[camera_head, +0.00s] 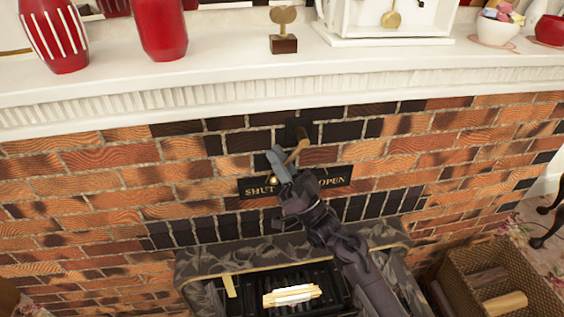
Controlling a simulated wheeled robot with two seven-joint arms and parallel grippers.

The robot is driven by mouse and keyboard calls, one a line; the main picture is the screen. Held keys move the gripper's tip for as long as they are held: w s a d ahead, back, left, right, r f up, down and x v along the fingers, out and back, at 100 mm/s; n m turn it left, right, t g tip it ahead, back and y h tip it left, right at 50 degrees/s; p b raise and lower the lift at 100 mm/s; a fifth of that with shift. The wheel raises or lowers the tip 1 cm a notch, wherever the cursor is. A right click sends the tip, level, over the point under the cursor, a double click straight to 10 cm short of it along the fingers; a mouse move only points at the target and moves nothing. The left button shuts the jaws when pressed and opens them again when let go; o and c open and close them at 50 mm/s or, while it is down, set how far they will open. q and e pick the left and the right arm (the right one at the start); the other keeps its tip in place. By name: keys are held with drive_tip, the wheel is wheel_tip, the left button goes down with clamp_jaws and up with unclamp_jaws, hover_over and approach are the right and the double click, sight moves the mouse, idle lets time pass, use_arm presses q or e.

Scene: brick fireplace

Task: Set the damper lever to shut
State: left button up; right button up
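The brass damper lever (298,150) hangs from a dark mount on the brick chimney front, slanting down and to the left. A dark plaque (336,180) below it reads SHUT at the left and OPEN at the right. My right gripper (277,160) is in front of the plaque's middle, its fingers by the lever's lower part on the left side. I cannot tell whether it touches the lever or how wide its fingers are. A small brass knob (271,181) shows just left of the fingers, near SHUT. My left gripper is not in view.
Below is the firebox with a patterned surround (200,270). A wicker log basket (500,275) stands at the lower right.

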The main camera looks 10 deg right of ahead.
drive_tip(key=b+v, duration=0.2)
drive_tip(key=v, duration=0.5)
drive_tip(key=shift+s, duration=0.25)
drive_tip(key=shift+f, duration=0.15)
